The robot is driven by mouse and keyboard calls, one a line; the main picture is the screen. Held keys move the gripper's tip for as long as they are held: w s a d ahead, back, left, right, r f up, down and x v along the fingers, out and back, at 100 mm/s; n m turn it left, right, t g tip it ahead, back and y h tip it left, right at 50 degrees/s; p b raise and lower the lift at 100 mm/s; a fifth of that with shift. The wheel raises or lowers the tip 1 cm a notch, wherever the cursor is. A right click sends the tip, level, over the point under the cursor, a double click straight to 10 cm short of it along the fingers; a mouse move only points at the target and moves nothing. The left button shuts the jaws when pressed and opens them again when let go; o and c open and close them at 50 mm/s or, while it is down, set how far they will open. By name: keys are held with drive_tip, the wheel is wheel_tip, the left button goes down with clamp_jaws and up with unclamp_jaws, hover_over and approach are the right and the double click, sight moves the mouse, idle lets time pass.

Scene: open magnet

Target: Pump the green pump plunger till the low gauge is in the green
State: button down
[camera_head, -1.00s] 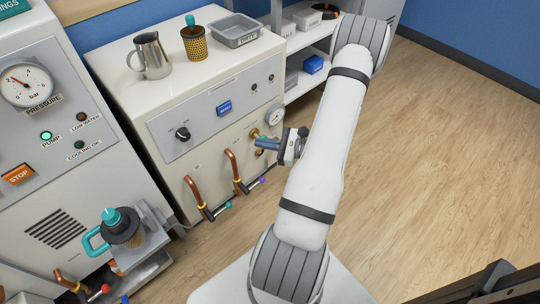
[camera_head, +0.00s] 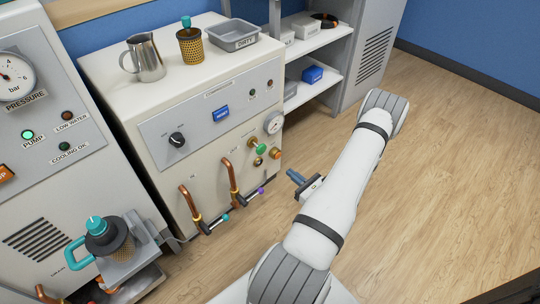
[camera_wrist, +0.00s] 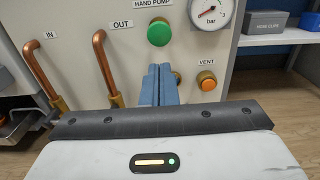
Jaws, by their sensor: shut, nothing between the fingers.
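The green pump plunger (camera_head: 260,149) is a round green knob on the lower right of the beige cabinet's front. In the wrist view the plunger (camera_wrist: 159,32) sits under the HAND PUMP label. My gripper (camera_head: 291,174) is shut and empty, in front of the cabinet and apart from the plunger. In the wrist view its blue fingertips (camera_wrist: 160,70) show just below the plunger. The low gauge (camera_head: 273,123) is up and right of the plunger. The wrist view shows part of its white dial (camera_wrist: 209,12), with its top cut off; I cannot tell its zone.
The orange VENT knob (camera_wrist: 206,81) is right of and below the plunger. Copper pipes (camera_wrist: 105,65) with valve handles stand out at left. A shelf unit (camera_head: 318,72) stands behind the cabinet. The wooden floor at right is clear.

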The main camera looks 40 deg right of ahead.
drive_tip(key=b, duration=0.3)
approach(263, 151)
drive_tip(key=w, duration=0.5)
drive_tip(key=shift+w+a, duration=0.2)
drive_tip(key=shift+w+r+b, duration=0.15)
drive_tip(key=shift+w+b, duration=0.25)
drive_tip(key=shift+w, duration=0.35)
